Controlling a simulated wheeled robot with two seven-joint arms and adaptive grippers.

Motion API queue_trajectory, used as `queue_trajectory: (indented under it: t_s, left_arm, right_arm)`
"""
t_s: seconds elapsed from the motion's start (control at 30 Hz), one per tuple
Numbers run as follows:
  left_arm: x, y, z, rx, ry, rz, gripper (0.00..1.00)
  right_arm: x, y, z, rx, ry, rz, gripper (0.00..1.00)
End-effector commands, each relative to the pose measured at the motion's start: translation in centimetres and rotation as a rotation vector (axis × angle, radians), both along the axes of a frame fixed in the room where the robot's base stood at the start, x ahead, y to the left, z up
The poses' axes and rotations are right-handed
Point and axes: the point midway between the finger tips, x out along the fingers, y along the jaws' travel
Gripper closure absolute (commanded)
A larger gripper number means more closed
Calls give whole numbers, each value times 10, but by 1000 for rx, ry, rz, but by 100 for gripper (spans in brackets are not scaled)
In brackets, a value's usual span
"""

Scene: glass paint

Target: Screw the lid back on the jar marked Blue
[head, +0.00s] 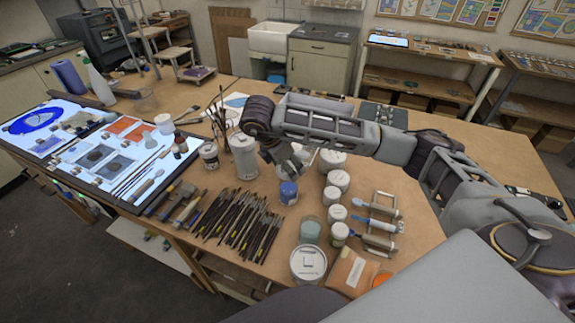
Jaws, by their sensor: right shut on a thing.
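The small jar with the blue band (289,193), which looks like the Blue jar, stands upright on the wooden table near its middle. My right gripper (288,167) comes in from the right and points down just above this jar. It is shut on a small pale thing at the jar's top that looks like its lid. The fingers partly cover it, so I cannot tell whether the lid sits on the rim or just above it. Any writing on the jar is too small to read. My left gripper is out of view.
Several white-lidded jars (335,195) stand in a row to the right. A taller pale container (244,157) and a small jar (209,156) stand left. Several brushes (240,228) lie in front. A lit panel (60,130) is at far left. Bare tabletop (415,165) shows right.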

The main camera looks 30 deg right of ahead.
Motion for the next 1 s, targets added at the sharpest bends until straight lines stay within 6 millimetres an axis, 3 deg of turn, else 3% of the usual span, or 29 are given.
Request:
queue_trajectory:
  t_s: [0.5, 1.0]
  left_arm:
    - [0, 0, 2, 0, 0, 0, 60]
    - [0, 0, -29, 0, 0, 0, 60]
  right_arm:
    - [-1, -1, -2, 1, 0, 194, 51]
    - [0, -1, -7, 0, -1, 378, 51]
